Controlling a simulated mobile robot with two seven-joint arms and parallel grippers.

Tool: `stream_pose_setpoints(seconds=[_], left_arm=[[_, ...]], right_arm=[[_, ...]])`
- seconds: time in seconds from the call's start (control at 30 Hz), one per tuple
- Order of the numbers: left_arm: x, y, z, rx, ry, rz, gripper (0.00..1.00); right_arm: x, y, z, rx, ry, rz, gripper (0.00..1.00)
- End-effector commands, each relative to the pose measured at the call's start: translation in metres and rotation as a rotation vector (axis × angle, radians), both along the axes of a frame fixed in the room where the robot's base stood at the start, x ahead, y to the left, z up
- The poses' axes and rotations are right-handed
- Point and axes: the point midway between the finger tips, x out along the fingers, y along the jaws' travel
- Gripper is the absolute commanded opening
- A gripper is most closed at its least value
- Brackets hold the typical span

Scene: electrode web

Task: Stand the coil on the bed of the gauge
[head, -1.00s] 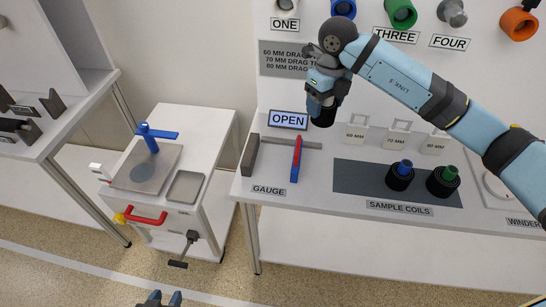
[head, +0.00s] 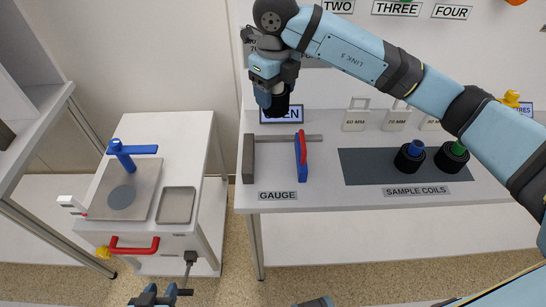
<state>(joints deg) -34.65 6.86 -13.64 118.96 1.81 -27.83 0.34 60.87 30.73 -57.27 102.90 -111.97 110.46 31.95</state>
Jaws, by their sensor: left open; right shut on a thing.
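The gauge stands on the white bench, with a dark grey fixed jaw (head: 248,158) at left, a grey bar (head: 285,138) along the back and a blue-and-red sliding jaw (head: 301,155) at right. The jaws stand apart with clear bed between them. My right gripper (head: 274,84) is shut on a black coil (head: 275,106), held up above and behind the gap between the jaws in the picture. The coil hangs below the fingers, apart from the gauge. My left gripper (head: 158,296) is open and empty at the bottom edge, low in front of the white cabinet.
Two sample coils, blue-cored (head: 410,156) and green-cored (head: 452,156), stand on a dark mat (head: 365,168) at right. Weight-like 60 MM (head: 356,120) and 70 MM (head: 396,120) blocks stand behind. A sign reading OPEN (head: 297,113) is partly hidden. A cabinet (head: 180,150) carries a blue-handled plate and tray.

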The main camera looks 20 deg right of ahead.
Motion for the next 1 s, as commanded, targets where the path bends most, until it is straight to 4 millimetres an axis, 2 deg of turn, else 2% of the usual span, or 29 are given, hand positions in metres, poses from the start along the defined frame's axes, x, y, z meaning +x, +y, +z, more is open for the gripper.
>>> stream_pose_setpoints(seconds=[0.3, 0.5, 0.6, 0.83, 1.0], left_arm=[[-0.002, -0.002, -0.003, -0.003, 0.005, 0.0, 0.43], [-0.002, -0.001, -0.004, 0.0, 0.003, -0.002, 0.43], [-0.002, 0.0, -0.004, 0.004, 0.002, -0.005, 0.43], [-0.002, 0.002, -0.005, 0.011, -0.001, -0.009, 0.43], [-0.002, 0.002, -0.005, 0.011, -0.002, -0.009, 0.43]], right_arm=[[-0.002, 0.0, -0.082, -0.001, 0.006, -0.001, 0.32], [-0.001, 0.0, -0.129, 0.0, 0.004, -0.001, 0.32], [-0.001, 0.0, -0.143, 0.001, 0.003, 0.001, 0.32], [-0.001, 0.0, -0.159, 0.001, 0.003, 0.0, 0.32], [-0.001, 0.0, -0.186, 0.0, 0.004, 0.0, 0.32]])
